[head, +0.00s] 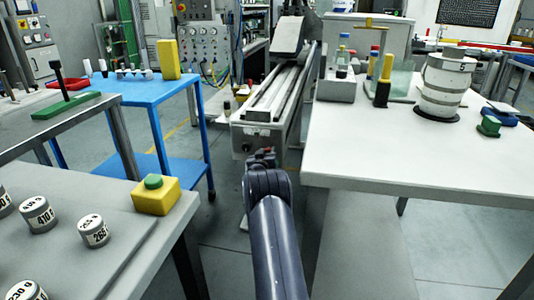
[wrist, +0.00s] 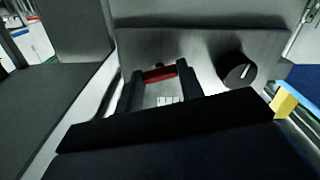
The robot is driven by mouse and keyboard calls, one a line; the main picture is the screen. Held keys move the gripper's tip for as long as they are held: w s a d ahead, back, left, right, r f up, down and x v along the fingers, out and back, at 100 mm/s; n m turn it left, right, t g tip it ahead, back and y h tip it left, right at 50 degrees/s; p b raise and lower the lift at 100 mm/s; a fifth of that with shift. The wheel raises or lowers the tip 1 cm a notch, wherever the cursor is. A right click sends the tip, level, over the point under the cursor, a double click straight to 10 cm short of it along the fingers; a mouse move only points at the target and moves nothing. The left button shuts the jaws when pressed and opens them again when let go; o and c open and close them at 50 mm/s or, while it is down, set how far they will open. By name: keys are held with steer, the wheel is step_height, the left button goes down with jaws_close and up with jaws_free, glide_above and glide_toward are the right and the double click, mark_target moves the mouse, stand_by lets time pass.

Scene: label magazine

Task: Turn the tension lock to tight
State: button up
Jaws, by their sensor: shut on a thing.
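A red handle (wrist: 160,73) lies between the two dark fingers of my gripper (wrist: 159,80) in the wrist view. It sits at the front face of the long grey machine (head: 258,133). My gripper is shut on this handle; it seems to be the tension lock, but no wording on it can be read. A pale label with dark marks (wrist: 170,100) shows between the fingers. In the head view my gripper (head: 262,156) is at the machine's near end, and my arm hides much of it.
A dark round knob (wrist: 238,70) with a white mark is right of my gripper on the same face. A blue table (head: 150,92) stands left of the machine and a white-topped table (head: 390,150) right. A yellow block with a green button (head: 155,195) is at near left.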

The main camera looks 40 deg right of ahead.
steer(key=c, duration=0.4)
steer(key=shift+o, duration=0.2)
steer(key=shift+m+b, duration=0.4)
steer(key=shift+m, duration=0.5)
steer(key=o, duration=1)
steer(key=shift+p+v, duration=0.95)
steer(key=shift+v, duration=4.5)
steer(key=shift+w, duration=0.1)
